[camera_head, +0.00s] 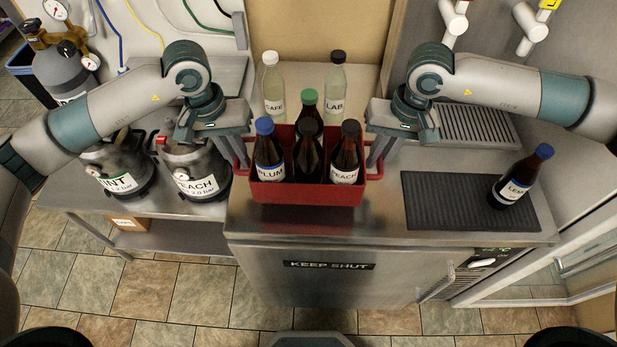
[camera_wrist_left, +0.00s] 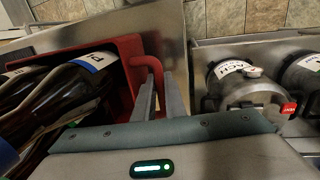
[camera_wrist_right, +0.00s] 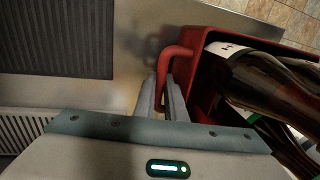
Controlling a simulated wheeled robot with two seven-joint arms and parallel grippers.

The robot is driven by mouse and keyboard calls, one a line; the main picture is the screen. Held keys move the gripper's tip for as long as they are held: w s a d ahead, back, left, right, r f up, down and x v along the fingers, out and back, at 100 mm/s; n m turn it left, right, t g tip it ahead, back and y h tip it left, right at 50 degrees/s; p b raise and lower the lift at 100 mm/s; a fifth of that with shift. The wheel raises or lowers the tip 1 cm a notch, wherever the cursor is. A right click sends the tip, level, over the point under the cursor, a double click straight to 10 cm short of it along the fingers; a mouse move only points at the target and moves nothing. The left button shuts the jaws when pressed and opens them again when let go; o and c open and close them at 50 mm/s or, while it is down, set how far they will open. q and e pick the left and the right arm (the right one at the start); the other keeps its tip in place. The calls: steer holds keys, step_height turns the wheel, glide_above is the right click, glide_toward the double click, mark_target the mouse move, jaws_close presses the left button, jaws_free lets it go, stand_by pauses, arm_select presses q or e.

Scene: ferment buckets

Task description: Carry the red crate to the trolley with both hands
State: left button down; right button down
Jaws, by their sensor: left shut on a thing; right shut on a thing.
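The red crate (camera_head: 305,193) stands on the steel counter in the head view, holding several dark bottles, among them one with a blue cap marked PLUM (camera_head: 268,160) and one marked PEACH (camera_head: 345,160). My left gripper (camera_head: 243,162) is shut on the crate's left handle; in the left wrist view its fingers (camera_wrist_left: 160,95) close around the red handle (camera_wrist_left: 150,65). My right gripper (camera_head: 374,160) is shut on the right handle; the right wrist view shows its fingers (camera_wrist_right: 163,95) around that handle (camera_wrist_right: 172,55). The trolley cannot be made out for certain in these views.
Two clear bottles (camera_head: 273,88) (camera_head: 335,88) stand behind the crate. A LEM bottle (camera_head: 515,180) stands on a dark ribbed mat (camera_head: 450,200) at right. Metal kegs (camera_head: 195,170) stand on a lower steel surface at left. The counter front is clear.

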stand_by(0.3)
